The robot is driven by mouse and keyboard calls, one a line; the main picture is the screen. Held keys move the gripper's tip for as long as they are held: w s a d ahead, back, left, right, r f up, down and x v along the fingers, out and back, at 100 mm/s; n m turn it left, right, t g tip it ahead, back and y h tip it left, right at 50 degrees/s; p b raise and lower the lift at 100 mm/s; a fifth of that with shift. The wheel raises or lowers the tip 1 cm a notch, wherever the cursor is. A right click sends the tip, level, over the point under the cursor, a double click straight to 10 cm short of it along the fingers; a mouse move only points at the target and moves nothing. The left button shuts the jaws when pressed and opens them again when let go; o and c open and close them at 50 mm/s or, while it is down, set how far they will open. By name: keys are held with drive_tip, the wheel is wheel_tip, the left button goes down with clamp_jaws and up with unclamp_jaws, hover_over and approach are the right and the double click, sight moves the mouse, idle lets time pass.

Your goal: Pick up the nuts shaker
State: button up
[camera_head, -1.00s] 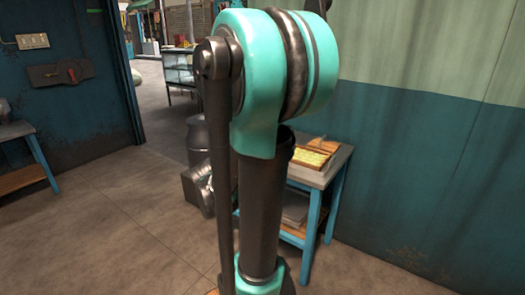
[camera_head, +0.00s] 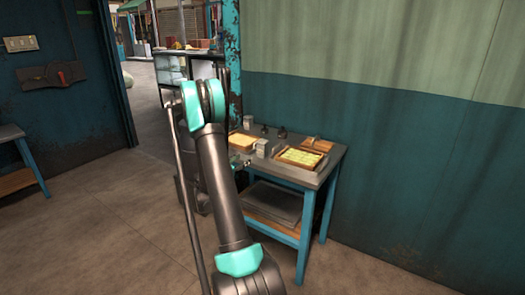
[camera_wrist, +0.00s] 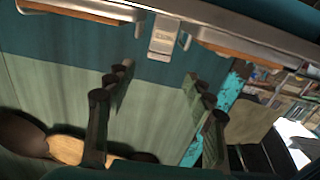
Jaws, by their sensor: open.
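A small pale metal container (camera_head: 262,148) stands on the side table (camera_head: 322,172), between two trays; I cannot tell for sure whether it is the nuts shaker. In the wrist view a similar silver container with a small label (camera_wrist: 162,38) shows upside down at the top centre, against a table edge. My gripper (camera_wrist: 157,112) is open, its dark fingers spread apart with nothing between them. The silver container lies beyond the fingertips, apart from them. In the head view my arm reaches to the table's left side, and the gripper is mostly hidden.
A tray of yellow-green pieces (camera_head: 300,157) sits at the table's front right, and a tray with a tan top (camera_head: 243,142) at the left. Small dark items (camera_head: 282,132) stand behind. A wall (camera_head: 400,140) closes the right side.

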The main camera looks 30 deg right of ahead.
sight(260, 148)
drive_tip(key=x, duration=1.3)
drive_tip(key=shift+w, duration=0.2)
drive_tip(key=x, duration=0.5)
drive_tip(key=shift+w+f, duration=0.1)
drive_tip(key=shift+f, duration=0.1)
drive_tip(key=c, duration=1)
drive_tip(key=shift+r, duration=0.1)
drive_tip(key=shift+c, duration=0.2)
